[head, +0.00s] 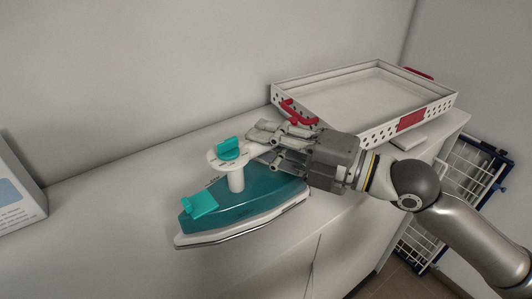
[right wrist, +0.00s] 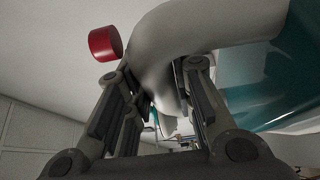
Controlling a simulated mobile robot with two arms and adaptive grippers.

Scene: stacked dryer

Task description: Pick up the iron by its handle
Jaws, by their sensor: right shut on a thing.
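The iron (head: 240,205) is teal and white and sits on the white countertop, its pointed tip toward the lower left. It has a white handle (head: 222,160) with a teal knob on top. My right gripper (head: 262,142) reaches in from the right and is shut on the rear part of the handle. In the right wrist view, the white curved handle (right wrist: 165,60) lies between the two fingers (right wrist: 160,110), with the teal body at the right. The gripper hides the rear of the handle in the head view. My left gripper is not in view.
A white perforated tray (head: 365,90) with red handles stands behind my right gripper on the counter (head: 110,220). A white box (head: 15,190) is at the far left. A dark-framed rack (head: 455,190) is below right. The counter left of the iron is clear.

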